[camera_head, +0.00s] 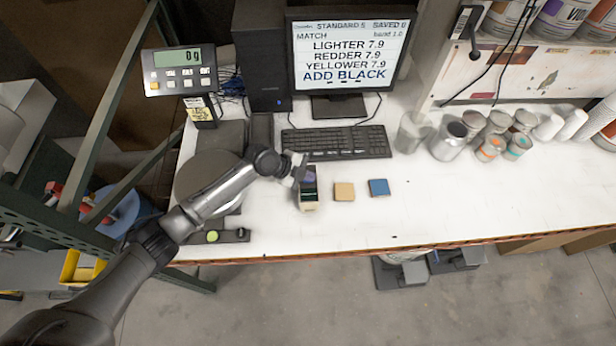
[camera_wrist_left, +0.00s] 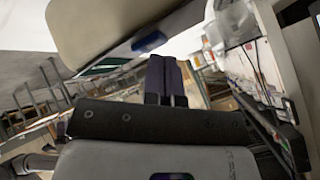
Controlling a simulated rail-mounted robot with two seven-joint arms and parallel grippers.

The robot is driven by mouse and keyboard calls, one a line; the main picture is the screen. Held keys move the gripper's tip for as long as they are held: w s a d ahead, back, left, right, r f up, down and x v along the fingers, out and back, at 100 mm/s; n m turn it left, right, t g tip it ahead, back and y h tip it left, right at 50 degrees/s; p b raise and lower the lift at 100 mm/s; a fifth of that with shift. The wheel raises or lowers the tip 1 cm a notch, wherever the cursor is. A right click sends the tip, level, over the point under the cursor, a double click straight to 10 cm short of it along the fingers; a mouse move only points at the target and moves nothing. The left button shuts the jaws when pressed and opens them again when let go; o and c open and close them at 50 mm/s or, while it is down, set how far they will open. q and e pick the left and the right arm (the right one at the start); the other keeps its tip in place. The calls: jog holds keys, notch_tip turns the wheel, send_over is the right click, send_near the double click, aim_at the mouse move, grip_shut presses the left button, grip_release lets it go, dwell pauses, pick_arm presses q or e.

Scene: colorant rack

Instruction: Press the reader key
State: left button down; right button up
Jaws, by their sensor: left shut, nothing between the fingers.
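A small handheld reader (camera_head: 309,190) with a dark screen sits on the white bench, its lower end over something beige. Whether a key shows on it is too small to tell. My left gripper (camera_head: 300,172) is at the reader's upper left edge, very close; I cannot tell whether it touches. Its fingers are shut and empty. In the left wrist view the closed dark fingers (camera_wrist_left: 167,80) point away, and a large pale shape hangs above them. My right gripper is not in view.
A tan square (camera_head: 344,191) and a blue square (camera_head: 379,187) lie right of the reader. Behind are a keyboard (camera_head: 336,142) and a monitor (camera_head: 347,55) reading "ADD BLACK". Several cans and cups stand at the right. The front right bench is clear.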

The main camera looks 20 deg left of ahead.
pick_arm(q)
jog(key=shift+r, duration=0.1)
jog(key=shift+r+p, duration=0.35)
jog(key=shift+r, duration=0.3)
jog(key=shift+r, duration=0.15)
jog(key=shift+r+p, duration=1.5)
jog(key=shift+r, duration=0.9)
